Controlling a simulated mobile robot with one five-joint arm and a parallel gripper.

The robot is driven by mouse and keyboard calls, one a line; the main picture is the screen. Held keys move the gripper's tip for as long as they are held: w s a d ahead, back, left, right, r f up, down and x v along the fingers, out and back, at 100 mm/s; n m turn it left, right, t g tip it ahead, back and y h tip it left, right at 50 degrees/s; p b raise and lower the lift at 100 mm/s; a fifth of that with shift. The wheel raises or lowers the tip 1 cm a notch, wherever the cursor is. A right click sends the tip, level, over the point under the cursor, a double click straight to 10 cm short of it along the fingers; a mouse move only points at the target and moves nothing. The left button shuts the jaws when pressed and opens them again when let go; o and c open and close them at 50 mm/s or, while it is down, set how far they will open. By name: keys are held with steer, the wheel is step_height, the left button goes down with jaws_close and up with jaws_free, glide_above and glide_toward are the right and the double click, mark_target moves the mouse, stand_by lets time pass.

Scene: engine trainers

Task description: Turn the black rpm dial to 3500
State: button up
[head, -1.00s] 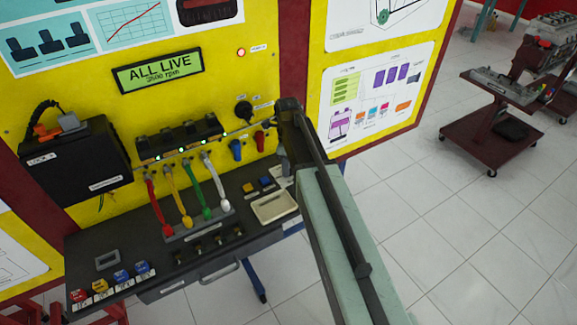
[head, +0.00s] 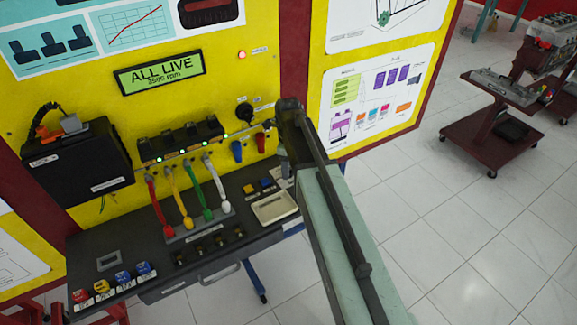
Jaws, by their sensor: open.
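The black rpm dial (head: 244,111) is a round knob on the yellow panel, left of the end of my arm. The display (head: 160,72) above reads "ALL LIVE" with a small rpm figure under it. That figure seems to begin with 35, but its last digits are too blurred to be sure. My gripper (head: 272,124) is at the panel, just right of and slightly below the dial. It is open and appears apart from the dial. My arm hides most of it, and the fingertips are hard to make out.
Blue (head: 237,151) and red (head: 260,143) connectors hang below the dial. A black coil row (head: 180,141) with coloured leads is to the left. The dark bench (head: 150,250) below holds a cream tray (head: 275,208) and coloured buttons. A red cart (head: 498,130) stands at right on open floor.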

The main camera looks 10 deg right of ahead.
step_height(320, 180, up, 8)
steer(key=p, duration=0.6)
steer(key=shift+f+p, duration=0.25)
steer(key=shift+p, duration=0.15)
steer(key=shift+f, duration=0.1)
steer(key=shift+f, duration=0.1)
steer(key=shift+s+f+b, duration=0.9)
steer(key=shift+s+b, duration=0.05)
steer(key=shift+b, duration=0.1)
steer(key=s+n, duration=0.2)
steer(key=s, duration=0.1)
steer(key=s+f+n+b, duration=0.1)
steer(key=s, duration=0.1)
steer(key=shift+s+d+n, duration=0.15)
steer(key=shift+n, duration=0.15)
steer(key=s+n, duration=0.1)
steer(key=n, duration=0.2)
steer(key=s+n, duration=0.4)
steer(key=n, duration=0.1)
steer(key=shift+s+f+n+b, duration=0.25)
steer(key=shift+f+n+b, duration=0.05)
steer(key=shift+f+b, duration=0.1)
steer(key=n, duration=0.2)
steer(key=s+n, duration=0.1)
steer(key=n, duration=0.1)
steer(key=s+n, duration=0.1)
steer(key=n, duration=0.1)
steer(key=shift+s+r, duration=0.1)
steer(key=shift+s, duration=0.05)
steer(key=n, duration=0.5)
